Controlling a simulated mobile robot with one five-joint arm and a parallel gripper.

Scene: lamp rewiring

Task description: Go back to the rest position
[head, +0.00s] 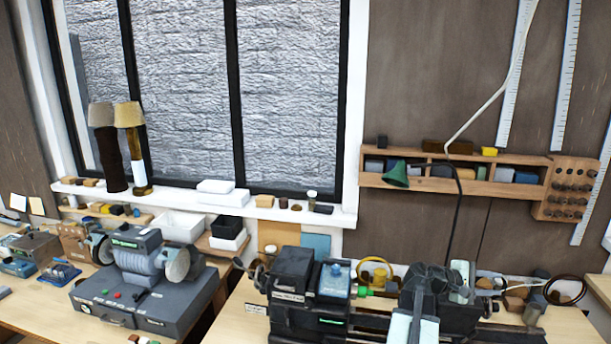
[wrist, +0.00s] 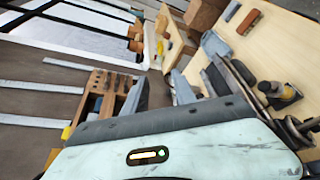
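My gripper (head: 438,272) shows in the head view at the lower right, dark grey, above the dark machine on the bench. My pale arm link (head: 410,322) is below it. In the wrist view, two grey fingers of my gripper (wrist: 158,75) stand apart beyond its dark edge, with nothing seen held between them. A pale housing of mine with a small label fills the bottom of that view.
A black machine (head: 293,285) and a grey grinder (head: 145,262) stand on the bench. A green lampshade (head: 394,174) hangs before a wooden wall rack (head: 470,187). Open air lies above the bench.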

